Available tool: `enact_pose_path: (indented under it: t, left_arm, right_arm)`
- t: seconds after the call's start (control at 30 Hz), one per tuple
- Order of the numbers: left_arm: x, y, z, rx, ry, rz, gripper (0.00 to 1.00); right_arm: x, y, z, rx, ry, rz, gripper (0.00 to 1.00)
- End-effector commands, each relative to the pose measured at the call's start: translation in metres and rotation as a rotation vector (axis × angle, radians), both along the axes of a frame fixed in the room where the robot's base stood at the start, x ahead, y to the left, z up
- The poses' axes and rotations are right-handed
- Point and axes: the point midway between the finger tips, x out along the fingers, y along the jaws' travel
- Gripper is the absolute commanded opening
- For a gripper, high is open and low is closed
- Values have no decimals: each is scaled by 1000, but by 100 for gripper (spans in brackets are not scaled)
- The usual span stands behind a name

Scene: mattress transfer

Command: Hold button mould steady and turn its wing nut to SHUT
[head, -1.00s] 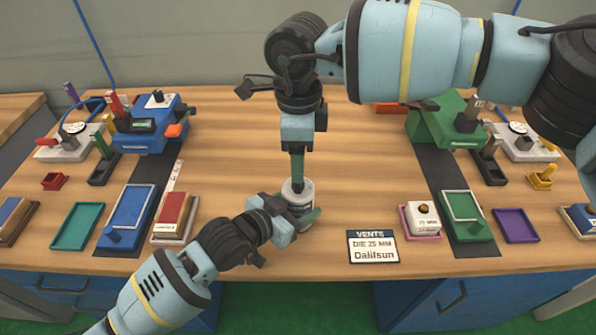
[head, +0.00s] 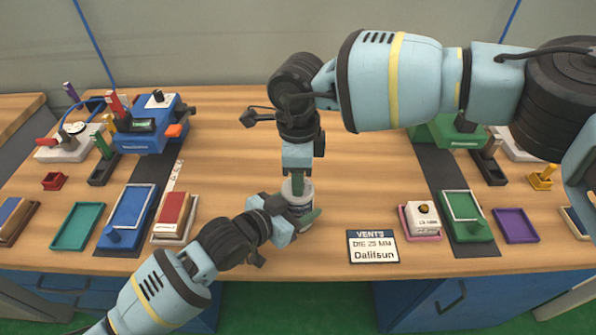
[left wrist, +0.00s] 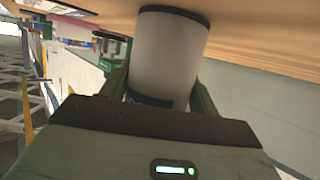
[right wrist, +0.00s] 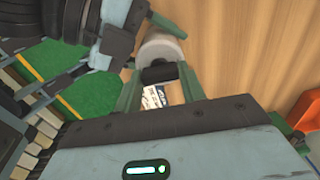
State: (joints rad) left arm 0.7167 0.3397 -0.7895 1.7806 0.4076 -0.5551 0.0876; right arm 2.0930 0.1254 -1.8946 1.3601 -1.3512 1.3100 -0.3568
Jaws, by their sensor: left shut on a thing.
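The button mould (head: 299,195) is a pale grey cylinder with dark bands, standing at the middle front of the table. My left gripper (head: 291,216) is shut around its side; the left wrist view shows the mould (left wrist: 168,55) between the fingers. My right gripper (head: 297,188) points down over the mould's top. In the right wrist view its fingers are apart, one on each side of a dark part (right wrist: 159,75) on top of the mould (right wrist: 160,48), apparently the wing nut. Whether they touch it, and which way it is turned, I cannot tell.
A sign reading VENTS (head: 373,246) stands right of the mould. A red block on a tray (head: 172,217) and a blue tray (head: 128,218) lie left. A pink tray with a white block (head: 420,221) and a green tray (head: 467,216) lie right. Bare wood surrounds the mould.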

Motion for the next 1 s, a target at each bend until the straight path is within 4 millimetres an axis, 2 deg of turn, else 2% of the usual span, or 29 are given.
enact_pose_path:
  t: [0.03,0.1,0.47,0.67,1.0]
  left_arm:
    - [0,-1,3,-4,-6,0,16]
    - [0,-1,3,-4,-6,0,16]
    - [0,-1,3,-3,-5,-2,16]
    - [0,-1,3,-3,-5,-2,16]
    - [0,-1,2,-2,-5,-2,16]
  right_arm:
    - [0,0,1,0,-1,0,24]
    - [0,0,1,0,-2,0,17]
    - [0,0,1,1,-1,-68,17]
    - [0,0,0,2,-1,-200,17]
    - [1,0,1,1,-1,-517,17]
